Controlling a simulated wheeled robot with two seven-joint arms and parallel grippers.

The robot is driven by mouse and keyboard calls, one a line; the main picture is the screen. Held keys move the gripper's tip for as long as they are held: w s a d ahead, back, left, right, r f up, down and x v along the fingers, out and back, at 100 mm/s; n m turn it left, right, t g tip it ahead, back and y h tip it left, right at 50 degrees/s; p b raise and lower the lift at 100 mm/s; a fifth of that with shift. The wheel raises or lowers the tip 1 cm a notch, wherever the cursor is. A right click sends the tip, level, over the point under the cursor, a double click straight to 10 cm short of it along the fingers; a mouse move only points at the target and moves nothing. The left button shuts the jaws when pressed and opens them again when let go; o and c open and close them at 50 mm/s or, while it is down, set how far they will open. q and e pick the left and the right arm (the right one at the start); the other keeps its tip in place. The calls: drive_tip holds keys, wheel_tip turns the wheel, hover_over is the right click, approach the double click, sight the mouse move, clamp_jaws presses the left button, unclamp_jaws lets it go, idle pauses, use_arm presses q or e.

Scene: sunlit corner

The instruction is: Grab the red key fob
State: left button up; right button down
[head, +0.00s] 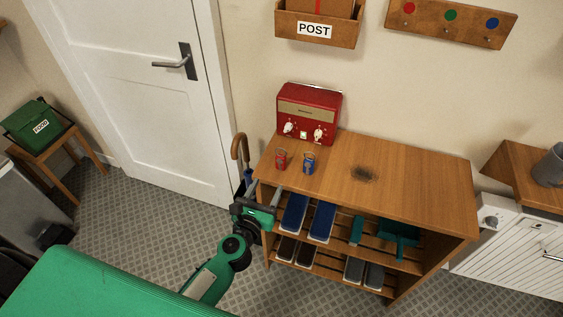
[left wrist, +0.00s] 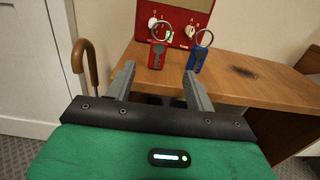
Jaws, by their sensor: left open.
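The red key fob (head: 281,160) with its metal ring lies on the left end of the wooden cabinet top, in front of the red radio. In the left wrist view the red fob (left wrist: 156,56) shows ahead, between the lines of the two fingers. A blue key fob (head: 308,163) is just to its right, and it also shows in the left wrist view (left wrist: 196,58). My left gripper (head: 266,192) is open and empty at the cabinet's front left edge, apart from both fobs. Its fingers (left wrist: 158,85) point toward the red fob. My right gripper is not in view.
The red radio (head: 309,114) stands behind the fobs. The wooden cabinet (head: 420,190) has shoes on slatted shelves below. An umbrella with a curved handle (head: 240,148) stands at its left side. The cabinet top is clear to the right, apart from a dark mark.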

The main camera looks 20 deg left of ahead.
sight(280, 160)
use_arm(q)
drive_tip(key=w, duration=0.6)
drive_tip(key=shift+w+d+p, duration=0.15)
drive_tip(key=shift+w+p, duration=0.2)
drive_tip(key=shift+p, duration=0.05)
drive_tip(key=shift+w, duration=0.65)
drive_tip(key=w, duration=0.5)
drive_tip(key=shift+f, duration=0.2)
drive_tip(key=shift+s, duration=0.1)
drive_tip(key=c, duration=1.1)
drive_tip(key=shift+o, duration=0.2)
drive_tip(key=shift+r, duration=0.1)
